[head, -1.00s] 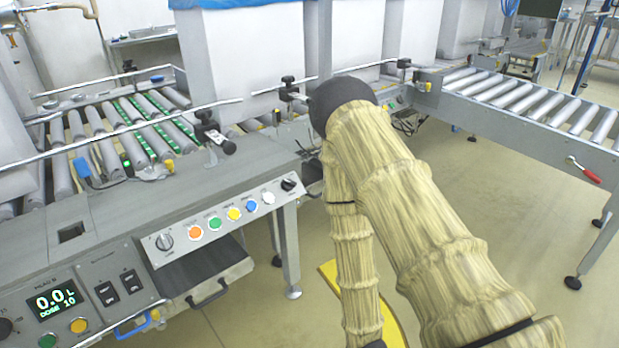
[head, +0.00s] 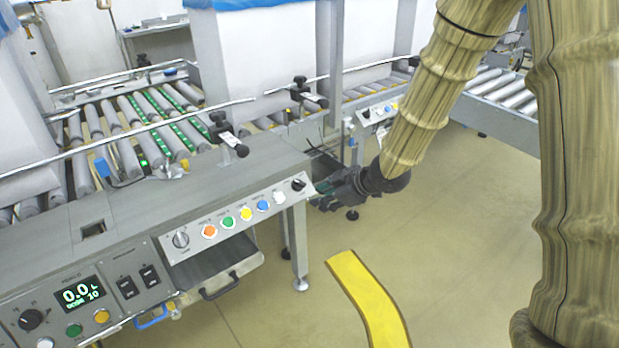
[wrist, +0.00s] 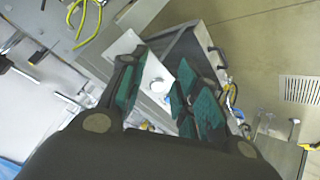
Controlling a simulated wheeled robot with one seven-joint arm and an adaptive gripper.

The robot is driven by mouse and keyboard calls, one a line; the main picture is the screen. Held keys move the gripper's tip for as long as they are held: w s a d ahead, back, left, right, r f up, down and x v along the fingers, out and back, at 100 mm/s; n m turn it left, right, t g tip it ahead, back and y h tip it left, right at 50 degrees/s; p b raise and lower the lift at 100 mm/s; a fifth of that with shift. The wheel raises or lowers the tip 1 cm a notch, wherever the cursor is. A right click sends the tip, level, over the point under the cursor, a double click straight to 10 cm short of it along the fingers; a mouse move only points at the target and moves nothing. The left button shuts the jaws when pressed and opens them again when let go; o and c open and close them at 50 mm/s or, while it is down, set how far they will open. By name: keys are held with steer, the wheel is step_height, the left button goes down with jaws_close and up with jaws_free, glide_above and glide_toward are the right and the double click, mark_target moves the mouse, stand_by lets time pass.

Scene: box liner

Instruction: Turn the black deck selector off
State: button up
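The black deck selector (head: 299,185) is a small dark rotary knob at the right end of the light button panel (head: 232,219) in the head view. Its setting is too small to read. My gripper (head: 322,195) is just right of the selector, at the panel's end, with its fingers pointing left towards it. In the wrist view my gripper (wrist: 158,88) is open, its green-padded fingers spread apart. A white round button (wrist: 160,86) shows between them. I cannot make out the selector clearly in the wrist view, and I cannot tell whether a finger touches it.
A dosing display (head: 80,294) is at lower left. Roller conveyors (head: 130,120) lie behind. A yellow floor strip (head: 368,300) crosses open floor at right.

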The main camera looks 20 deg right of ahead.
steer(key=n, duration=0.2)
glide_toward(302, 183)
steer(key=shift+m, duration=0.3)
steer(key=b+x, duration=0.3)
steer(key=x, duration=0.5)
steer(key=shift+w+a+f, duration=0.15)
steer(key=shift+w+f, duration=0.1)
steer(key=shift+f, duration=0.05)
steer(key=shift+r, duration=0.1)
jaws_close()
